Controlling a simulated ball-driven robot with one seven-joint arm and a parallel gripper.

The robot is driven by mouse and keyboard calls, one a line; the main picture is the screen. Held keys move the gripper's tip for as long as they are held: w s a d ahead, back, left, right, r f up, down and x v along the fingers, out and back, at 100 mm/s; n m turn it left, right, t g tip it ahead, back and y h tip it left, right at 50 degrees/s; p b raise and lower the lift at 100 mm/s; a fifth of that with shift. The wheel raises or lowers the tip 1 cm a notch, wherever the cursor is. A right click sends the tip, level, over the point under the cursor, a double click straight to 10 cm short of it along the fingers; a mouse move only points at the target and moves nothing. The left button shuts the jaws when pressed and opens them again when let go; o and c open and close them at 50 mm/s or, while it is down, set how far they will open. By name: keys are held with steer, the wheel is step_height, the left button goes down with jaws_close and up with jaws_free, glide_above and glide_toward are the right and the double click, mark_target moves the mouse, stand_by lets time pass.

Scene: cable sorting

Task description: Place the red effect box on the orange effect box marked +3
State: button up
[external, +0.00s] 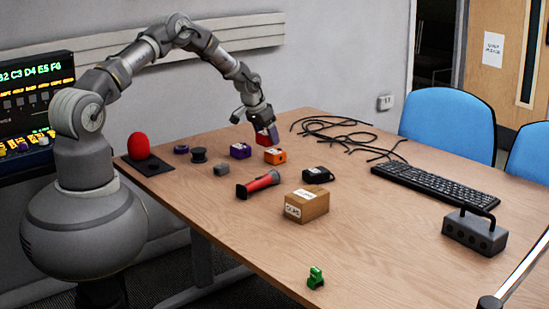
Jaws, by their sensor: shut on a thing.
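The red effect box (263,139) is in my gripper (266,131), a little behind and above the orange effect box. My gripper points down and is shut on the red box, covering part of it. The orange effect box (275,156) sits on the table in front of the red box. Its marking is too small to read. I cannot tell whether the red box touches the table.
A purple box (240,151) stands left of the orange box. A red flashlight (258,184), black box (318,175) and cardboard box (306,206) lie nearer. Black cables (345,133) and a keyboard (435,187) lie right. The front table area is mostly clear.

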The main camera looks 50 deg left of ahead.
steer(key=b, duration=0.1)
glide_above(278, 150)
steer(key=s, duration=0.1)
steer(key=shift+s+d+f, duration=0.1)
steer(key=shift+s+f, duration=0.05)
steer(key=shift+f, duration=0.15)
steer(key=shift+f+b, duration=0.8)
steer(key=shift+f, duration=0.8)
steer(key=shift+f, duration=0.15)
steer(key=o, duration=1.1)
steer(key=shift+o, duration=0.2)
